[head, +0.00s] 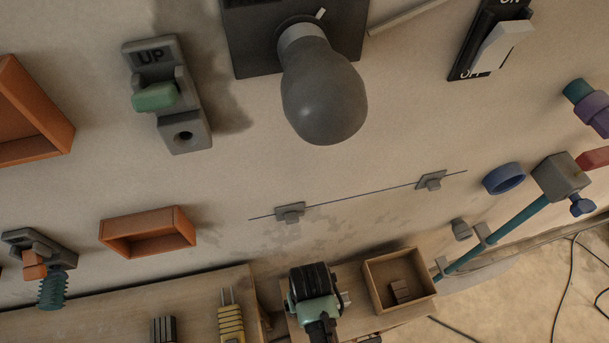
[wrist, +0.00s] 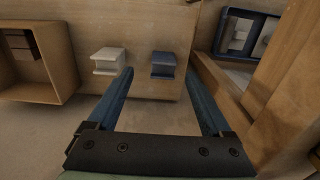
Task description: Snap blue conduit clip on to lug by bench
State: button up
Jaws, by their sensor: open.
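A small blue block-like clip (wrist: 163,65) sits on the wooden bench face in the wrist view, to the right of a similar pale grey one (wrist: 108,61). My gripper (wrist: 160,74) is open, its two blue fingers spread with the blue clip showing between their tips. Nothing is held, and I cannot tell how far beyond the tips the clip is. Grey lug-like mounts (head: 290,212) and (head: 432,180) are on a line on the wall; a grey knob (head: 461,229) is lower right.
An open wooden box (head: 372,285) with brown blocks stands right of my gripper; it also shows in the wrist view (wrist: 62,62). A wooden edge (wrist: 262,90) rises close to the right finger. A yellow striped item (head: 231,322) lies left on the bench. Cables cross the floor at right.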

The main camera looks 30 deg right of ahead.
jog(key=shift+w+a+f+b, duration=0.1)
jog(key=shift+w+f+b, duration=0.1)
jog(key=shift+f, duration=0.95)
jog(key=shift+w+f+b, duration=0.1)
jog(key=shift+f+b, duration=0.05)
jog(key=shift+f, duration=1)
jog(key=shift+w+a+f+b, duration=0.1)
jog(key=shift+w+f+b, duration=0.1)
jog(key=shift+f, duration=0.95)
grip_shut()
